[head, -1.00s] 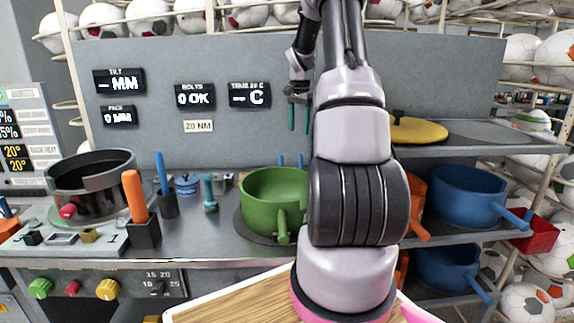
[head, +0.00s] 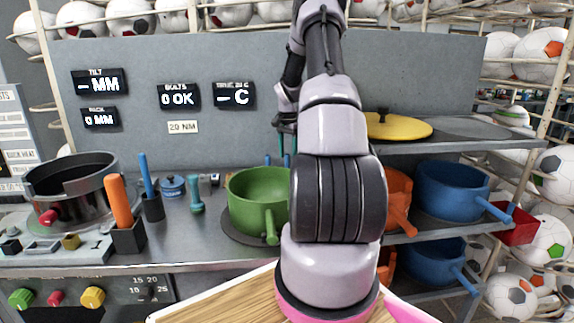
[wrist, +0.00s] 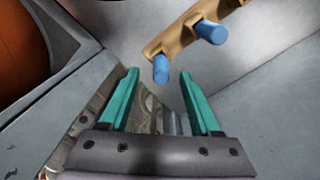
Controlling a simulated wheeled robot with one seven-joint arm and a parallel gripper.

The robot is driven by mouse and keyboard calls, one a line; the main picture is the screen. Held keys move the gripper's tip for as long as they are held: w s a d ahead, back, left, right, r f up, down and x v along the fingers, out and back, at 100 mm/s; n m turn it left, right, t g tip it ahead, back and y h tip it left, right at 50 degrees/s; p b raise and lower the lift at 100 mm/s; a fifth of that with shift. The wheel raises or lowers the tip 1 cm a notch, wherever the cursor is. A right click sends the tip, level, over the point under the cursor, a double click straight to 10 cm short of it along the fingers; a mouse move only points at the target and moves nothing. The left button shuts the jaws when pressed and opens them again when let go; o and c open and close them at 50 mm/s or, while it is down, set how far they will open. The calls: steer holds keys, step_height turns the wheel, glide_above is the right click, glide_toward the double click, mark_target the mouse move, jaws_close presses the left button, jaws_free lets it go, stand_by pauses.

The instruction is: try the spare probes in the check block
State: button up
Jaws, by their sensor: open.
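Two blue pegs, which look like the spare probes, stand in a tan rail (wrist: 180,37). The near peg (wrist: 161,68) and the far peg (wrist: 210,32) show in the wrist view. In the head view the blue pegs (head: 267,159) show small behind the green pot. My gripper (wrist: 158,75) is open and empty, its teal fingers apart, with the near peg beyond and between the tips. In the head view my gripper (head: 286,153) is low near the pegs, partly hidden by my arm. I cannot clearly tell which thing is the check block.
The green pot (head: 258,192) stands on the counter, close to my arm. An orange handle (head: 118,200) and a blue handle (head: 146,175) stand in black holders at left. A grey panel (head: 240,55) rises behind.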

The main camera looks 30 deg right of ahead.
mark_target(287, 167)
steer(key=f, duration=0.3)
steer(key=shift+a+f, duration=0.2)
steer(key=shift+f, duration=0.15)
jaws_close()
steer(key=shift+r, duration=0.15)
